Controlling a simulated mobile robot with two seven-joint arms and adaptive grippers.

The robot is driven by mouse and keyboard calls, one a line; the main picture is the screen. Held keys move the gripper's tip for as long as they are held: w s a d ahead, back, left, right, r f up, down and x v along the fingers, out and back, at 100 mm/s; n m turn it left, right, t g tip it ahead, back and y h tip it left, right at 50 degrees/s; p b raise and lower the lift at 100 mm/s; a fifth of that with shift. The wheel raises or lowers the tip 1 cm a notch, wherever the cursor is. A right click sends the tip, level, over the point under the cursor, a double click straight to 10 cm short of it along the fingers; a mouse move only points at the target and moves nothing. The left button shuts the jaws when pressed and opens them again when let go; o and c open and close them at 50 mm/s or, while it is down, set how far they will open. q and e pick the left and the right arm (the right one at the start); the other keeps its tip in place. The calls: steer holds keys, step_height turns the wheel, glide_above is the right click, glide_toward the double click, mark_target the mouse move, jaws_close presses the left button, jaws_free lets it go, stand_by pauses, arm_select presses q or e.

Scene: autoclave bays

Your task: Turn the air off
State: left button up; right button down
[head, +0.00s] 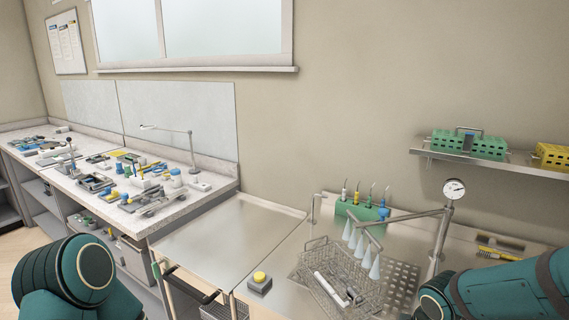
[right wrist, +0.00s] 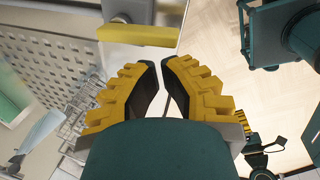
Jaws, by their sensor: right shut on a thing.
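The yellow handle (right wrist: 135,34) shows at the tips of my right gripper (right wrist: 160,63) in the right wrist view, with a grey part above it. In the head view, a round pressure gauge (head: 454,189) tops a metal post with a side arm. My left gripper is out of view.
A green rack (head: 349,209) holds several tools behind the nozzles. A wall shelf (head: 428,155) carries green and yellow trays. The left bench (head: 165,218) is cluttered; the steel counter's left part is clear.

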steer(key=shift+s+d, duration=0.1)
steer(key=shift+d, duration=0.05)
stand_by(0.5)
steer(key=shift+s+d+p, duration=0.3)
steer(key=shift+d+p, duration=0.05)
steer(key=shift+d, duration=0.3)
steer(key=shift+s+d, duration=0.35)
steer(key=shift+d, duration=0.15)
steer(key=shift+d+p, duration=0.1)
steer(key=shift+p, duration=0.2)
steer(key=shift+s+d, duration=0.2)
steer(key=shift+d, duration=0.25)
steer(key=shift+d+p, duration=0.1)
steer(key=shift+p, duration=0.2)
steer(key=shift+d, duration=0.5)
steer(key=shift+d+p, duration=0.15)
steer(key=shift+p, duration=0.25)
